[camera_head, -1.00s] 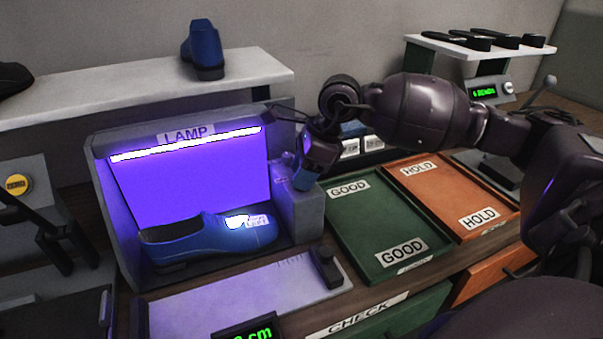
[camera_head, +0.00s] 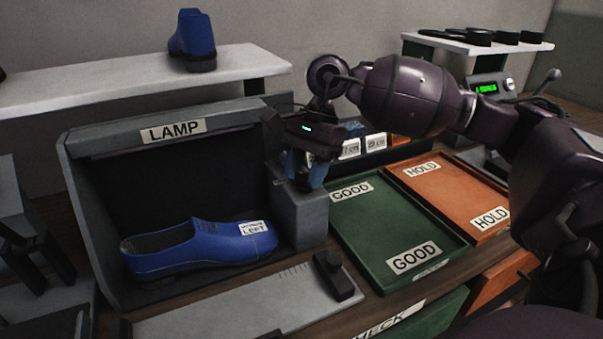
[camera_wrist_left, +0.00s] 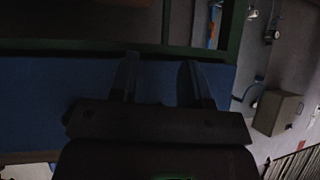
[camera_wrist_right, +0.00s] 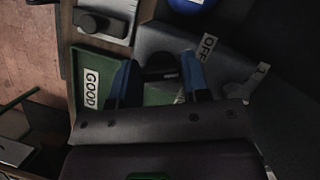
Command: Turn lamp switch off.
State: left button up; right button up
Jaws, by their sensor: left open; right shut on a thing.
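The lamp box (camera_head: 95,145), labelled LAMP, stands at centre left, and its light strip is dark. A blue shoe (camera_head: 200,247) with a LEFT label lies inside it. My right gripper (camera_head: 305,178) points down at the grey switch block (camera_head: 300,212) on the box's right side. In the right wrist view its fingers (camera_wrist_right: 157,78) are on either side of a dark switch knob (camera_wrist_right: 160,60), shut on it. An OFF label (camera_wrist_right: 208,45) shows beside it. My left gripper (camera_wrist_left: 160,75) is open and empty in the left wrist view.
A green GOOD tray (camera_head: 375,235) and an orange HOLD tray (camera_head: 450,190) lie right of the lamp box. A measuring plate (camera_head: 235,308) with a dark slider (camera_head: 335,275) lies in front. A shelf (camera_head: 130,83) behind holds another blue shoe (camera_head: 192,40).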

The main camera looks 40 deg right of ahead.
jog(key=shift+n, duration=0.3)
dwell(0.4)
jog(key=o, duration=0.9)
jog(key=shift+r, duration=0.1)
jog(key=shift+w+d+r, duration=0.1)
jog(key=shift+d+r, duration=0.05)
jog(key=shift+r, duration=0.1)
jog(key=v, duration=1)
jog(key=shift+w, duration=0.1)
